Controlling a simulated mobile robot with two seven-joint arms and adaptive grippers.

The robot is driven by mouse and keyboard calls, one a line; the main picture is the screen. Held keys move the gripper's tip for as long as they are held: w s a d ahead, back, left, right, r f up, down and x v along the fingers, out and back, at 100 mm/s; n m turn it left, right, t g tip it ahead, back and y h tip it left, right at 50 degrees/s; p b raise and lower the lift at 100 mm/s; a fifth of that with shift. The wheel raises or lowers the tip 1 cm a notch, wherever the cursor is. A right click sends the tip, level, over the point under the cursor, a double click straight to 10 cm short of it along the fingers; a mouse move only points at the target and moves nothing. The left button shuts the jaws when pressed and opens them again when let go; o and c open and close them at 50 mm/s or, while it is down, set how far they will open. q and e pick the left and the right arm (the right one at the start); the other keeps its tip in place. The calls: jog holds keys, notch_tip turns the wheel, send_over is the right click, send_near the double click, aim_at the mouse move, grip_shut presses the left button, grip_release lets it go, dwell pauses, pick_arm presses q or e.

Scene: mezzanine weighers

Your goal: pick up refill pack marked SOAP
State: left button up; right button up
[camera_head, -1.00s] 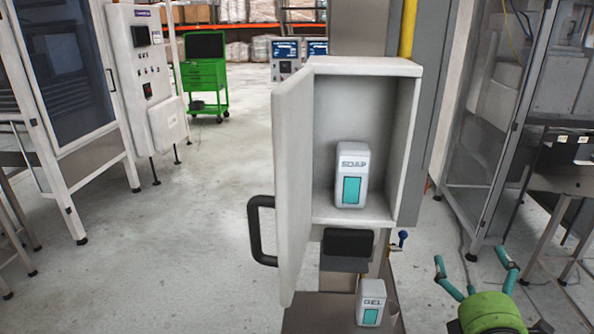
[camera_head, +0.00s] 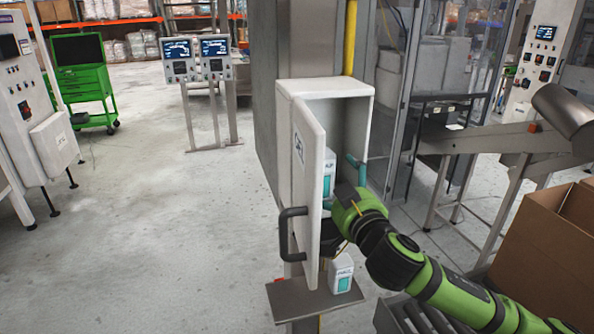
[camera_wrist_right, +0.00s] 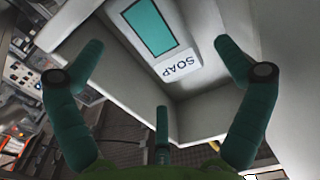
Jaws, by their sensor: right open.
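The white refill pack marked SOAP (camera_head: 328,178) stands inside the open wall cabinet (camera_head: 349,94), partly hidden by the cabinet door (camera_head: 306,215). In the right wrist view the SOAP pack (camera_wrist_right: 180,66), with its teal panel, appears upside down ahead of the fingers. My right gripper (camera_head: 343,184) is at the cabinet opening. Its teal fingers are spread open and empty, and in the wrist view the gripper (camera_wrist_right: 158,46) has a finger on either side of the pack, apparently short of it. My left gripper is out of view.
A similar pack marked GEL (camera_head: 341,278) stands on the lower shelf (camera_head: 285,298) below the cabinet. The door, with its black handle (camera_head: 285,233), stands open at the left of the opening. A cardboard box (camera_head: 545,245) is at the right.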

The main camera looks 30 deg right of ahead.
aim_at(329, 175)
jog(key=shift+w+d+r+p, duration=0.15)
jog(key=shift+w+d+p, duration=0.25)
jog(key=shift+w+p, duration=0.2)
jog(key=shift+w+d+r+p, duration=0.1)
jog(key=shift+w+d+p, duration=0.3)
jog(key=shift+w, duration=0.25)
jog(key=w+p, duration=0.2)
jog(key=w, duration=0.1)
jog(key=shift+w+f, duration=0.1)
jog(key=shift+f, duration=0.05)
jog(key=shift+w+f, duration=0.15)
jog(key=shift+w, duration=0.1)
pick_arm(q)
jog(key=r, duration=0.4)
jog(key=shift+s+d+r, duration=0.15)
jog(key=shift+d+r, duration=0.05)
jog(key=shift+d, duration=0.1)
pick_arm(e)
jog(key=shift+d, duration=0.1)
jog(key=shift+c, duration=0.4)
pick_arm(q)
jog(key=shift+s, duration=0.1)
pick_arm(e)
jog(key=c, duration=1.3)
